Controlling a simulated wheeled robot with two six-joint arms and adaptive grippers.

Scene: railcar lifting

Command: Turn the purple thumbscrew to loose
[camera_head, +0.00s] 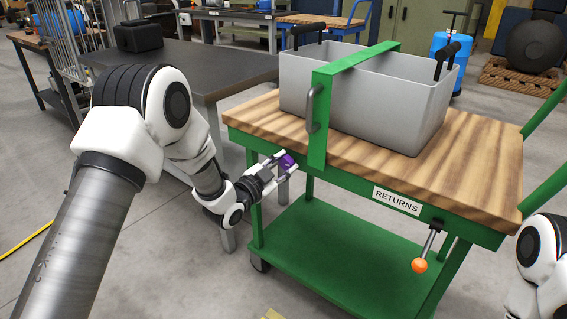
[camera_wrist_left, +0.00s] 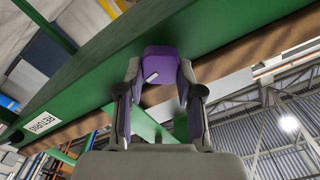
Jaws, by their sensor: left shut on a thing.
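The purple thumbscrew (camera_head: 287,161) sits on the front edge of the green cart, just left of the upright green bar (camera_head: 318,118). My left gripper (camera_head: 283,164) reaches it from the left and is shut on it. In the left wrist view the purple knob (camera_wrist_left: 161,64) lies between the two fingers of my left gripper (camera_wrist_left: 160,80), with a small white mark on its face. The fingers cover part of its sides. Of my right arm only white links show at the lower right of the head view; its gripper is out of the picture.
The green cart has a wooden top (camera_head: 474,150) carrying a grey bin (camera_head: 385,112) under the green bar. A RETURNS label (camera_head: 397,201) and an orange-knobbed lever (camera_head: 420,265) are on its front. A dark table (camera_head: 190,68) stands behind my left arm.

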